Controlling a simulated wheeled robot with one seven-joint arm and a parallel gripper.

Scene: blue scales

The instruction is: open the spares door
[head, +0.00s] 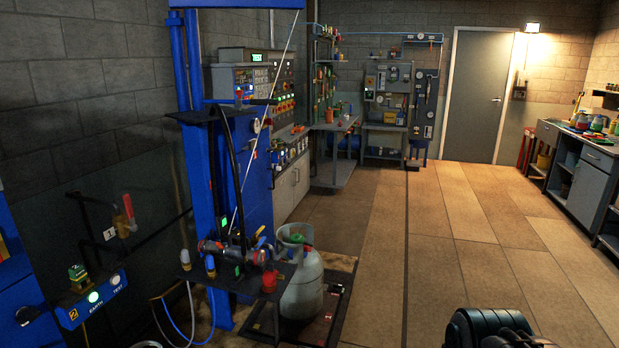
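A plain grey door (476,110) stands shut in a pale frame in the back wall, with a small handle (497,99) at its right side. Pale cabinet doors (292,186) sit below the control console at the left, and they look shut. A grey cabinet (589,190) with a drawer stands under the right bench. No label marking any of these as the spares door can be read from here. My gripper is not in view; only a dark part of my arm shows at the bottom right edge.
A blue column rig (214,200) with a low shelf stands near left, with a grey-white gas cylinder (300,280) beside it on a dark base. Hoses hang at its left. A workbench (570,140) lines the right wall. The tiled floor (460,230) between is clear to the back door.

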